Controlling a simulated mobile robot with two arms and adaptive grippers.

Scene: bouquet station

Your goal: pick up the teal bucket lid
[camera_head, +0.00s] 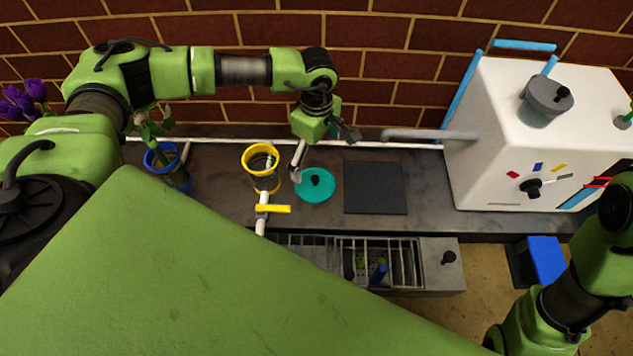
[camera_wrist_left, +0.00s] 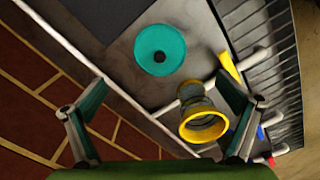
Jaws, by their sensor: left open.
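The teal bucket lid (camera_head: 325,191) is a round disc with a dark knob at its middle. It lies flat on the dark counter, and it also shows whole in the left wrist view (camera_wrist_left: 149,47). My left gripper (camera_head: 324,150) is open and empty, above and slightly behind the lid in the head view. Its two fingers are spread wide in the left wrist view (camera_wrist_left: 163,107), with the lid beyond them and nothing between them touching. Part of my right arm shows at the right edge, but its gripper is out of view.
A yellow-rimmed container (camera_head: 249,171) stands just left of the lid, near a white pipe with a yellow handle (camera_head: 274,209). A dark square mat (camera_head: 375,188) lies to the right. A blue-rimmed bucket (camera_head: 153,162) with flowers is further left. A white cabinet (camera_head: 490,150) stands right.

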